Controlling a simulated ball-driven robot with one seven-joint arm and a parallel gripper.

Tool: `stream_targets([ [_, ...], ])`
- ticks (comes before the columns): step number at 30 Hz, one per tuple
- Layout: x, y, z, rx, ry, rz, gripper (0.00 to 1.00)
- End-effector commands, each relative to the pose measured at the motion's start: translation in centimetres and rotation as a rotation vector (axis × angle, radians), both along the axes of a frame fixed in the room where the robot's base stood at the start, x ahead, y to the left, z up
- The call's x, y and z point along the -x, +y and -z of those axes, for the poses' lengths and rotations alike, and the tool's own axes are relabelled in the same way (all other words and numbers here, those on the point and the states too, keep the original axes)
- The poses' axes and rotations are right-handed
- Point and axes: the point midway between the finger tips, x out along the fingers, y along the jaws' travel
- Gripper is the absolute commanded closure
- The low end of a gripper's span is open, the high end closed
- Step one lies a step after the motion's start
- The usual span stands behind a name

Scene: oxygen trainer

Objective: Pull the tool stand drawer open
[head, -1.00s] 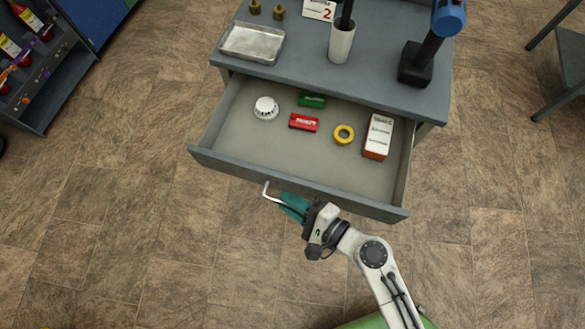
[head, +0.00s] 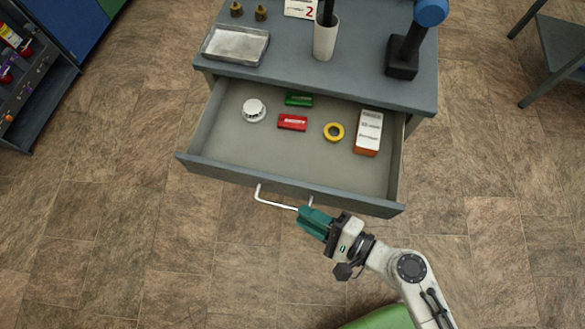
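The tool stand drawer (head: 225,163) is pulled well out of the grey tool stand (head: 290,62) in the head view, and its inside shows. A pale bar handle (head: 275,204) sticks out from the drawer front. My gripper (head: 304,213), with teal fingers, is in front of the drawer at the right part of this handle. The fingertips overlap the bar's right end in the picture. The left end and much of the bar are clear of the fingers. I cannot tell whether the fingers grip the bar or are apart from it.
A metal tray (head: 236,45), cup (head: 326,38) and blue-black tool (head: 408,50) stand on top. Floor in front is clear.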

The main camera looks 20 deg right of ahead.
Motion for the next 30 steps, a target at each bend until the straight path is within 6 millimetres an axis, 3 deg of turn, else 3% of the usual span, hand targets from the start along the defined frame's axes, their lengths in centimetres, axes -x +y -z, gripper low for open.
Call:
stream_targets([
  [3,1.7,-1.2,-0.3,0.001,0.002,0.001,0.79],
  [9,3.2,-2.3,-0.8,-0.001,0.002,0.001,0.79],
  [30,3.4,-2.5,-0.9,0.0,0.0,0.0,0.79],
])
